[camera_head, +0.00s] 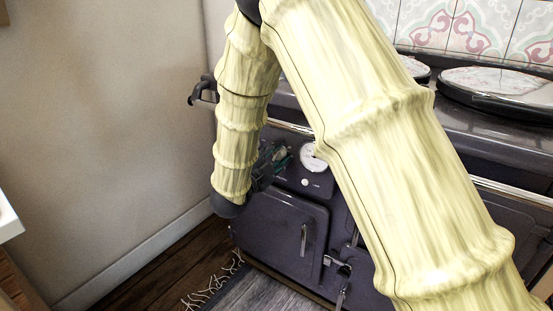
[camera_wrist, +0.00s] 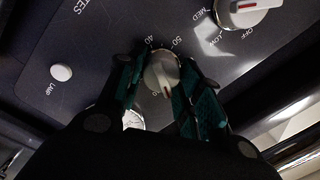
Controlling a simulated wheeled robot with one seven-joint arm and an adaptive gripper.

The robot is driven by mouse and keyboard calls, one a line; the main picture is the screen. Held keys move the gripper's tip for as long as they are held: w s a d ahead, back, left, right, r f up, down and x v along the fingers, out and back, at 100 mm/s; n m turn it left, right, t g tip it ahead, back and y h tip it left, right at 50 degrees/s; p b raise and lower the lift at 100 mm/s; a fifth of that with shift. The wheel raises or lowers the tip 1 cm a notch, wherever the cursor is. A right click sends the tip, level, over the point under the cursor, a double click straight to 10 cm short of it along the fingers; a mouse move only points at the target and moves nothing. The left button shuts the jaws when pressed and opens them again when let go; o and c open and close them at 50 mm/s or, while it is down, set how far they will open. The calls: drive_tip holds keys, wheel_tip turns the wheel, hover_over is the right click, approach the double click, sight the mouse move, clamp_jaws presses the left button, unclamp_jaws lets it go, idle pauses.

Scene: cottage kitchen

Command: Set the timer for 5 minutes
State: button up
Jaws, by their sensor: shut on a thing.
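The timer knob (camera_wrist: 160,74), pale grey with a small red mark, sits on the dark stove panel in the wrist view. The numbers 40 and 50 and part of the word "MINUTES" are printed around it. My gripper (camera_wrist: 158,68) has its teal-padded fingers on both sides of the knob and is shut on it. The red mark points toward the lower right of the picture; the numbers there are hidden. In the head view my gripper (camera_head: 270,164) is at the stove's front panel, partly behind my arm, and the knob is hidden.
A second knob (camera_wrist: 240,10) marked OFF, LOW and MED is at upper right in the wrist view. A white lamp button (camera_wrist: 61,72) is left. The stove (camera_head: 285,225) has a round white dial (camera_head: 313,157), a front rail and door handles. A fringed rug (camera_head: 255,290) lies before it.

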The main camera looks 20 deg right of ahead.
drive_tip(key=shift+f, duration=0.1)
drive_tip(key=o, duration=1)
drive_tip(key=shift+a, duration=0.1)
drive_tip(key=v, duration=1.2)
